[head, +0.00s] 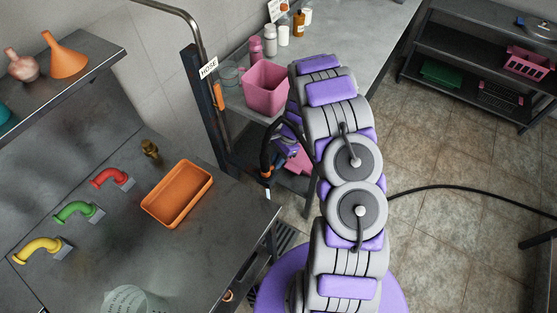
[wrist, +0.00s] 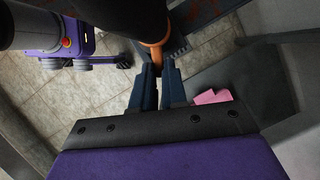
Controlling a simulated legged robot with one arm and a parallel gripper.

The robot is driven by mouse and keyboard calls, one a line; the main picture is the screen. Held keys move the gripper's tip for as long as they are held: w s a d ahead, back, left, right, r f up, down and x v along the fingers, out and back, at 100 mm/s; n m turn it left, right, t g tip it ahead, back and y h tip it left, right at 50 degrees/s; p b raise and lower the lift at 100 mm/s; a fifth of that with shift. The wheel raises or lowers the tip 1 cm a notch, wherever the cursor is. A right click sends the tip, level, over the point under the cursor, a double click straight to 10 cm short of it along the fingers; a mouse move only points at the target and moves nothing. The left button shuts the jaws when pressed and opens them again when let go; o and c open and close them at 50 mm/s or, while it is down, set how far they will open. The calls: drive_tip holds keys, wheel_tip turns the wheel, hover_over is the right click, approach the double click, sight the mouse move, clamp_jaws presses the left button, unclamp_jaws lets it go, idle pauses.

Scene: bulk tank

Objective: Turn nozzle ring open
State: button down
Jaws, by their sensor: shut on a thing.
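The nozzle ring shows in the wrist view as an orange collar (wrist: 157,54) below the wide end of a dark nozzle (wrist: 140,15). My gripper (wrist: 158,78) has its two dark blue fingers closed on the ring, one on each side. In the head view, my gripper is mostly hidden behind my arm and the black hose. The hose (head: 266,150) hangs in a loop beside the dark post with the HOSE sign (head: 208,68). The ring's turn position cannot be told from these frames.
A steel counter with an orange tray (head: 178,194) and red, green and yellow pipe elbows (head: 75,212) is at left. A pink bucket (head: 265,90) and bottles stand on the bench behind. A pink cloth-like thing (wrist: 212,97) lies right of my fingers. Tiled floor at right is mostly clear.

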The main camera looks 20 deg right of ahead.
drive_tip(key=shift+a+n, duration=0.2)
drive_tip(key=shift+n, duration=0.2)
drive_tip(key=c, duration=1.2)
unclamp_jaws()
drive_tip(key=shift+w+a, duration=0.1)
drive_tip(key=shift+a, duration=0.15)
drive_tip(key=shift+o, duration=0.2)
drive_tip(key=shift+d, duration=0.15)
drive_tip(key=p+v, duration=0.3)
drive_tip(key=v, duration=1.4)
drive_tip(key=shift+w, duration=0.3)
drive_tip(key=shift+r, duration=0.1)
